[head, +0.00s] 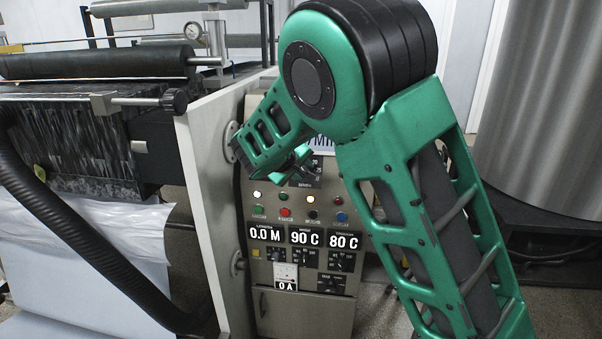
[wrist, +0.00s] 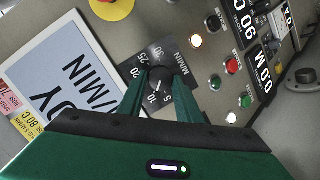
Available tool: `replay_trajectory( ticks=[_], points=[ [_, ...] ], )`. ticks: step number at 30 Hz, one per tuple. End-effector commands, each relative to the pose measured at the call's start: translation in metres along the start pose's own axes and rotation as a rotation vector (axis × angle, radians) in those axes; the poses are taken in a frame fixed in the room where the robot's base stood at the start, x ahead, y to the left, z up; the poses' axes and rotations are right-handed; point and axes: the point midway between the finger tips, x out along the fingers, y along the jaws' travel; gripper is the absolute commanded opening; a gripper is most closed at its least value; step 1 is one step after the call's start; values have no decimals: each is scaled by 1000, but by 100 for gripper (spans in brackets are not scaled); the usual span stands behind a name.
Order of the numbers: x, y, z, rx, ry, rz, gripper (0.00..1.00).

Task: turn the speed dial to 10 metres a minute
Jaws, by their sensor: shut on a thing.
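The speed dial (wrist: 160,77) is a dark knob on a black scale plate (wrist: 139,68) marked 5 to 30 and M/MIN. My gripper (wrist: 160,83) is shut on the knob, with one green finger on each side of it. A short pale mark on the knob appears to point toward the 10, but the fingers partly crowd it and the exact setting is hard to read. In the head view, my gripper (head: 301,163) is at the upper part of the control panel (head: 276,301); the scale plate (head: 317,169) shows partly beside it and the knob is hidden.
Below the dial are lamps and coloured buttons (head: 285,212), then readouts (head: 306,238) of 0.0 M, 90 C and 80 C. A white machine side plate (head: 207,200) stands left of the panel.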

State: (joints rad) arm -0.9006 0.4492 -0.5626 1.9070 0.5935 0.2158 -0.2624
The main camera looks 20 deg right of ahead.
Motion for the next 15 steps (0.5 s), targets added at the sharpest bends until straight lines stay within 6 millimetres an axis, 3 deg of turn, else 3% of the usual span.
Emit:
replay_trajectory(
  ticks=[11, 12, 14, 15],
  points=[
    [0, -6, 3, -3, -7, -10, 9],
    [0, -6, 3, -4, -7, -10, 34],
    [0, -5, 3, -3, -7, -9, 48],
    [0, -5, 3, -2, -6, -8, 50]
  ],
)
